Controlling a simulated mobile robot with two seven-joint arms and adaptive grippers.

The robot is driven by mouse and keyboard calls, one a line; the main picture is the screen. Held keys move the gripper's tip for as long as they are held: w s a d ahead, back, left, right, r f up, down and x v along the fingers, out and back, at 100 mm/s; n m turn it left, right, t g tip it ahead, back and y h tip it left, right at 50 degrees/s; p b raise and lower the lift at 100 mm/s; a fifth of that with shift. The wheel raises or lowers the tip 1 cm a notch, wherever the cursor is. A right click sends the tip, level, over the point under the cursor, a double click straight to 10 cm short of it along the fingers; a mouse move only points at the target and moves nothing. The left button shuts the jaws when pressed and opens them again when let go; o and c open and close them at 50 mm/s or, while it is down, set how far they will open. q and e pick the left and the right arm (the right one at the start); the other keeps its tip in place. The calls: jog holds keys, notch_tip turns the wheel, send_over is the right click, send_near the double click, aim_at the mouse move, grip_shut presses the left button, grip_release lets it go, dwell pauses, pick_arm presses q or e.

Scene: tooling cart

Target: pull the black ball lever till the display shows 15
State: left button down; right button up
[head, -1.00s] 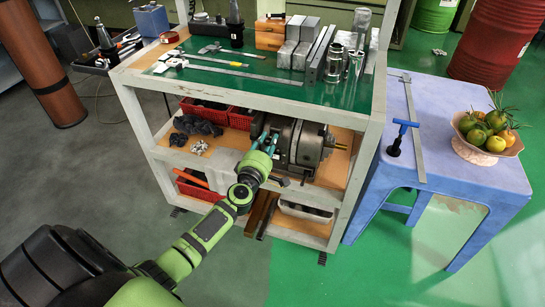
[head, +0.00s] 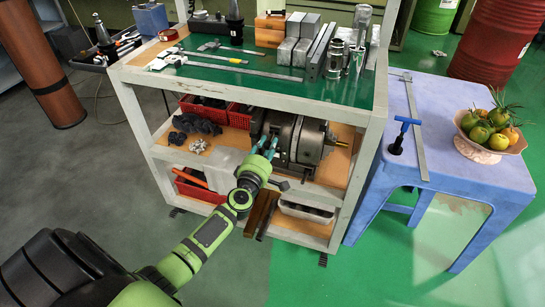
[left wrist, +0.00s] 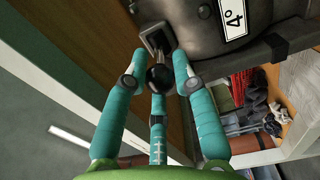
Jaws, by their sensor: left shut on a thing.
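The black ball lever (left wrist: 159,77) shows in the left wrist view, its stem rising to a square plate on the grey machine. The white display (left wrist: 234,16) at the top reads 4°. My left gripper (left wrist: 158,70) has its teal fingers closed around the ball. In the head view, my left gripper (head: 267,147) is at the left end of the grey machine (head: 305,141) on the cart's middle shelf. The ball is too small or hidden to tell there. My right gripper is not in view.
The cart's frame post (head: 366,160) and upper shelf (head: 250,90) surround the machine. Red bins (head: 204,112) and dark gloves (head: 195,124) lie to its left. A blue table (head: 440,185) with a fruit bowl (head: 488,148) stands right. The green floor in front is clear.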

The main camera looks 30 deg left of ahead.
pick_arm(q)
jog(key=shift+s+d+f, duration=0.1)
jog(key=shift+s+f, duration=0.05)
jog(key=shift+f, duration=0.6)
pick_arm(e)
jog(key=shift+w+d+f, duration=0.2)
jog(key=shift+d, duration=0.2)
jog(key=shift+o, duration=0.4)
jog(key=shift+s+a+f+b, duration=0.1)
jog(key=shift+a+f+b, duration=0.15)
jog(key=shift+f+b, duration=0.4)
pick_arm(q)
jog(key=shift+f, duration=0.6)
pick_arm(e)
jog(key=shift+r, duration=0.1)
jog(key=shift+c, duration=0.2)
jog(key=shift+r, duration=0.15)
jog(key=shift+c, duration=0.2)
pick_arm(q)
jog(key=shift+r+p, duration=0.15)
jog(key=shift+p, duration=0.2)
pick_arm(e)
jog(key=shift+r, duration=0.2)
pick_arm(q)
jog(key=shift+r, duration=0.15)
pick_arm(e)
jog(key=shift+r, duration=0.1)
